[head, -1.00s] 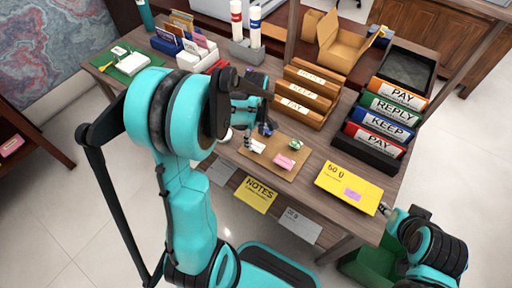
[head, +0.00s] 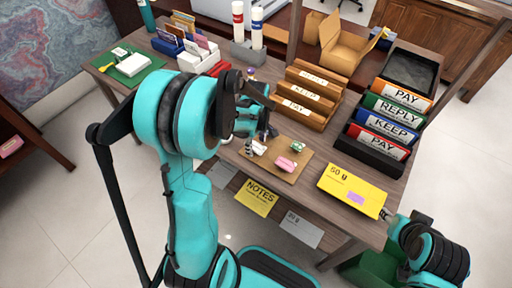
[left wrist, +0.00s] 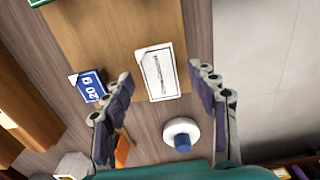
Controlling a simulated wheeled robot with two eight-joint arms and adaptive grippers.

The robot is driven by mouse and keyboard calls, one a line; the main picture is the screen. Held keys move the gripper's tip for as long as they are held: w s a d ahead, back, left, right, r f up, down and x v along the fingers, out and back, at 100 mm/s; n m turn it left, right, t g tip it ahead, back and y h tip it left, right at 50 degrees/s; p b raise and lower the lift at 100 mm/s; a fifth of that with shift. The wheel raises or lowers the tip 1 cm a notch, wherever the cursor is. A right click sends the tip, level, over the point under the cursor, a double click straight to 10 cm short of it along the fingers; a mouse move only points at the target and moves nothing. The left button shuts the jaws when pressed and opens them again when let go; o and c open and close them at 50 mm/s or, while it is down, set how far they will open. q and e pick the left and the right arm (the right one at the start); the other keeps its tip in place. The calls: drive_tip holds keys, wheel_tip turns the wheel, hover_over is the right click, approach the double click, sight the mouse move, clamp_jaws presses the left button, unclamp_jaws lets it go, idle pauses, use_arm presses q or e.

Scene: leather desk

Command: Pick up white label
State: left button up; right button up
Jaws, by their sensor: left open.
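The white label (head: 259,149) lies flat on the left part of a brown board near the table's front edge. In the left wrist view the white label (left wrist: 161,72) is a white rectangle with a dark mark, lying near the board's edge. My left gripper (head: 260,140) is open above it and partly covers it in the head view. In the left wrist view its two fingers stand apart, one on each side of the label's near end, with nothing held. My right gripper (head: 388,214) is beside the yellow envelope's right corner; its fingers are too small to read.
The brown board (head: 272,170) also bears a pink label (head: 286,163) and a green label (head: 297,146). A blue "20 g" item (left wrist: 91,86) and a round white object with a blue knob (left wrist: 181,131) are close to the left fingers. Wooden racks (head: 305,93) stand behind.

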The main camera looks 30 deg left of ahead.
use_arm(q)
drive_tip(key=c, duration=0.8)
drive_tip(key=shift+r, duration=0.1)
